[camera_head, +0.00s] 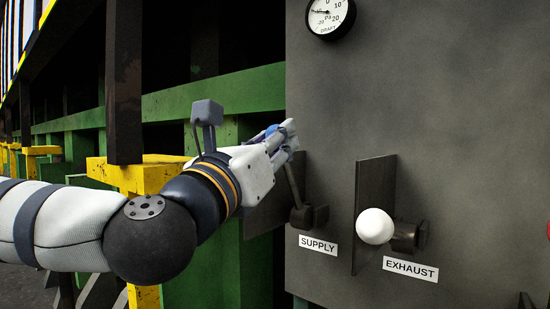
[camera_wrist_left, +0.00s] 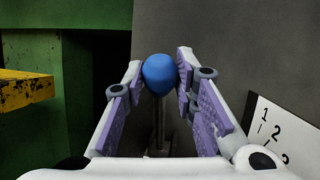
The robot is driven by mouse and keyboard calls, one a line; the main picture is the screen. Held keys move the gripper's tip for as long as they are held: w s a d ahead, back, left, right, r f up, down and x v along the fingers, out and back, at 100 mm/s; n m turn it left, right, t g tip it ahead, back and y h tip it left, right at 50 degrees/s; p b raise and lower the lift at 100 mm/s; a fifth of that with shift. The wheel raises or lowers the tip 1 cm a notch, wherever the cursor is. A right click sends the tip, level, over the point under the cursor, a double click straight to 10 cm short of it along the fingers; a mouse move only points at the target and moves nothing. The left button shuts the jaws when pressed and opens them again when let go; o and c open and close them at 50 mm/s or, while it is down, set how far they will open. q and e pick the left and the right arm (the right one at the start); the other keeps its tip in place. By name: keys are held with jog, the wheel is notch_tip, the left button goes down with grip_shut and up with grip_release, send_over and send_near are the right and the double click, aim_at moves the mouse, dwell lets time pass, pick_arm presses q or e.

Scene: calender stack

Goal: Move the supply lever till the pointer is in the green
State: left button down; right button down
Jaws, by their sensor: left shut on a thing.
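The supply lever has a blue knob, seen in the left wrist view (camera_wrist_left: 159,74), on a thin rod (camera_head: 292,187) that rises from a dark pivot above the SUPPLY label (camera_head: 318,245). My left gripper (camera_head: 283,134) is shut on the blue knob, its purple-padded fingers on both sides of it in the wrist view (camera_wrist_left: 160,78). The fingers hide most of the knob in the head view. The DRAFT gauge (camera_head: 329,14) is cut off at the top; its dark pointer lies toward the left of the dial. I cannot make out a green zone. My right gripper is not in view.
The exhaust lever's white knob (camera_head: 375,226) stands close to the right, in front of a dark plate and above the EXHAUST label (camera_head: 411,269). A white numbered scale (camera_wrist_left: 278,135) is right of the fingers. Yellow and green beams stand left of the grey panel (camera_head: 455,120).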

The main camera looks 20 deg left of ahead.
pick_arm(q)
jog(key=c, duration=1.3)
grip_release()
jog(key=shift+w, duration=0.1)
notch_tip(320, 180, up, 10)
